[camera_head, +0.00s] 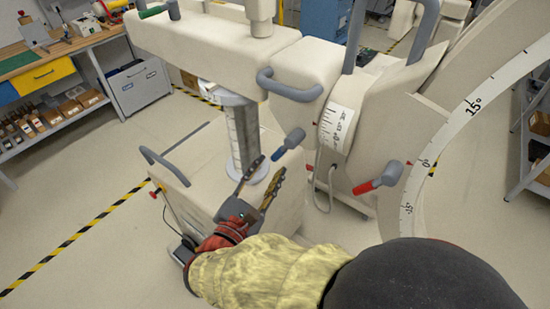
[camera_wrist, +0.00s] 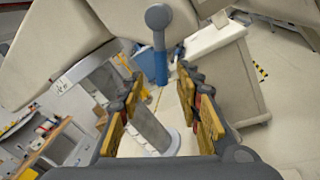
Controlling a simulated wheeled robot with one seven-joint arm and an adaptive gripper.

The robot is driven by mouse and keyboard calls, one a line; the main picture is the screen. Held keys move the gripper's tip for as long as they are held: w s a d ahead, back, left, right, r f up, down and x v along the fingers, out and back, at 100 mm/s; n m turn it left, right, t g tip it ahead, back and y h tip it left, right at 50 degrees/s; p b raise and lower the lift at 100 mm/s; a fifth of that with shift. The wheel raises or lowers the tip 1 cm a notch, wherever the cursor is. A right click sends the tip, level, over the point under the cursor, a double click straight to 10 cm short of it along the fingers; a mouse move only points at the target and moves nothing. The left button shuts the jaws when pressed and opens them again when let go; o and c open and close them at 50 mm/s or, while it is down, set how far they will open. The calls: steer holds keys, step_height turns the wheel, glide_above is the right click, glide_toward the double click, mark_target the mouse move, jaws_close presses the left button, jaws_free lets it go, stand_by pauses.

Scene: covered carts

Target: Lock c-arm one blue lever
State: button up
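The blue lever (camera_head: 289,144) sticks out from the c-arm body, with a grey knob and a blue shaft. In the wrist view the blue lever (camera_wrist: 160,64) stands upright in the picture, just beyond and between my fingertips. My gripper (camera_head: 266,170) is open and empty, a little below and left of the lever in the head view. Its two yellow-padded fingers also show in the wrist view (camera_wrist: 158,80), apart from each other. I see no contact with the lever.
A red lever (camera_head: 378,178) is to the right, near the marked arc (camera_head: 418,165). A grey column (camera_head: 242,135) stands left of my gripper. A grey handle (camera_head: 290,87) is above the blue lever.

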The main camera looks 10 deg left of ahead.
steer(key=s, duration=0.5)
steer(key=shift+a, duration=0.4)
